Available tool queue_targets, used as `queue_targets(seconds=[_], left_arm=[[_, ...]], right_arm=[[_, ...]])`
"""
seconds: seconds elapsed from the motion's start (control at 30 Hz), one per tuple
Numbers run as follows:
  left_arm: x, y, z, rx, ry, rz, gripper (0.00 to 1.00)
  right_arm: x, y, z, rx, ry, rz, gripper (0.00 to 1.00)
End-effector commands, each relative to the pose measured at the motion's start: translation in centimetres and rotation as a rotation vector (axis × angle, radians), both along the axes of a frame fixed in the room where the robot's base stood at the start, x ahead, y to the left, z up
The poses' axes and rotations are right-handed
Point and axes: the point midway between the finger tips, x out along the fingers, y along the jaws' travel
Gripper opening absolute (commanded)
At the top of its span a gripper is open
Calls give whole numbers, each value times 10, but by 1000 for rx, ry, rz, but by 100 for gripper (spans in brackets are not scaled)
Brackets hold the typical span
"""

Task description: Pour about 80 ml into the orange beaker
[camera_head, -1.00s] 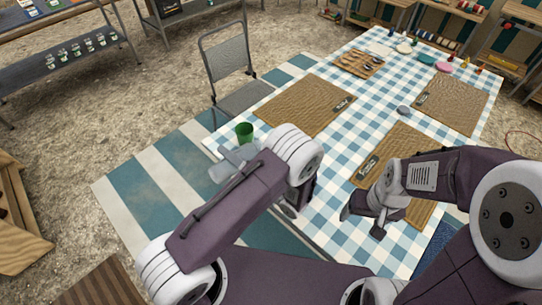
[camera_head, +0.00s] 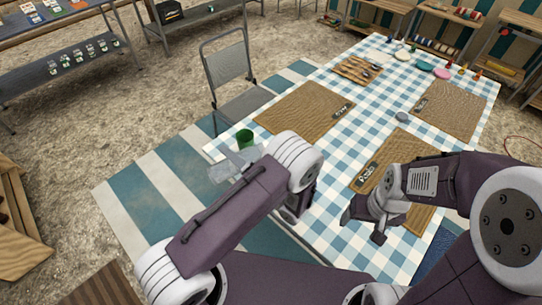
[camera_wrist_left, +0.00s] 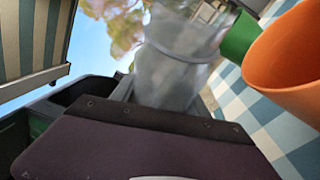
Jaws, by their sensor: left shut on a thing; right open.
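The orange beaker (camera_wrist_left: 290,65) is large and close at the right of the left wrist view; my left arm seems to hide it in the head view. My left gripper (camera_head: 232,166) is shut on a clear vessel (camera_wrist_left: 178,65), which is blurred in the left wrist view. The vessel is close to the orange beaker; I cannot tell whether they touch or whether liquid flows. A green cup (camera_head: 245,138) stands at the table's near-left corner, and also shows behind the orange beaker in the left wrist view (camera_wrist_left: 240,38). My right gripper (camera_head: 362,222) is open and empty above the table.
Brown mats (camera_head: 305,108) with dark labels lie on the checked tablecloth (camera_head: 365,120). A slatted wooden tray (camera_head: 357,68) and coloured discs (camera_head: 441,73) are toward the far end. A small grey disc (camera_head: 402,117) lies mid-table. A grey chair (camera_head: 228,75) stands beside the table.

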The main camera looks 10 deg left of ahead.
Motion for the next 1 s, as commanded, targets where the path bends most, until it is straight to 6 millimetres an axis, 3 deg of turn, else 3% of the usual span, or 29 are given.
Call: queue_targets(seconds=[1.0], left_arm=[[4,-5,18,134,89,0,0]], right_arm=[[0,0,18,0,0,0,74]])
